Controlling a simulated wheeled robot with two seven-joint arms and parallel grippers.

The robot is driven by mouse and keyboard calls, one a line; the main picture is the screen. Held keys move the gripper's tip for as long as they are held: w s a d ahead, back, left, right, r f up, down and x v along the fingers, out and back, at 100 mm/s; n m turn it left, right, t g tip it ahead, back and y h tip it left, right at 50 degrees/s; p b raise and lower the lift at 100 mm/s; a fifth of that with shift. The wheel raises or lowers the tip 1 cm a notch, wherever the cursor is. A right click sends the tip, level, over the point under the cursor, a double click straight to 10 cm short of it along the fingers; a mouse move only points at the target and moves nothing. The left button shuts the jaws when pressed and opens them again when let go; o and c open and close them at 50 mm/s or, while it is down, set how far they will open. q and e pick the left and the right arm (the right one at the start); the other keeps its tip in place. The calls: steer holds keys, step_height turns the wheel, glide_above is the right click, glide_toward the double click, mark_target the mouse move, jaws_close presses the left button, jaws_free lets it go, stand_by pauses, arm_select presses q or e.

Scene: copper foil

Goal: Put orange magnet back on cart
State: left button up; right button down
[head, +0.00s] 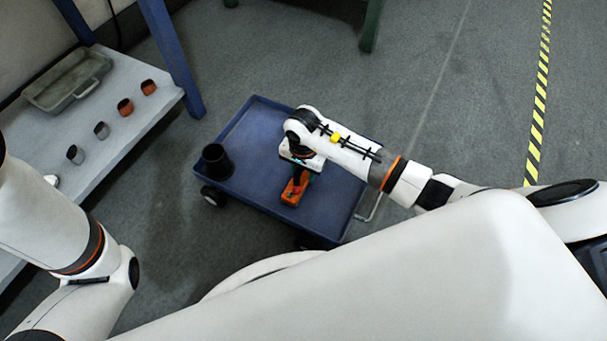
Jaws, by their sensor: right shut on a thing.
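The orange magnet (291,196) is over the blue cart's tray (262,135), near the middle. A small red part shows on it. My right gripper (299,178) reaches down from above and is shut on the magnet. The wrist hides the magnet's upper end, and I cannot tell whether the magnet touches the tray. Part of my left arm shows at the left edge, but its gripper is out of view.
A black cup-like container (217,161) stands at the cart's left end. A grey shelf (125,137) at left holds a grey-green tray (68,80), two copper-coloured rolls (125,107) and two grey rolls (102,130). The cart's front right is clear.

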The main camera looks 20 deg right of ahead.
steer(key=shift+f, duration=0.15)
steer(key=c, duration=1.3)
jaws_free()
steer(key=shift+f, duration=0.15)
steer(key=shift+c, duration=0.2)
steer(key=o, duration=0.5)
steer(key=shift+c, duration=0.2)
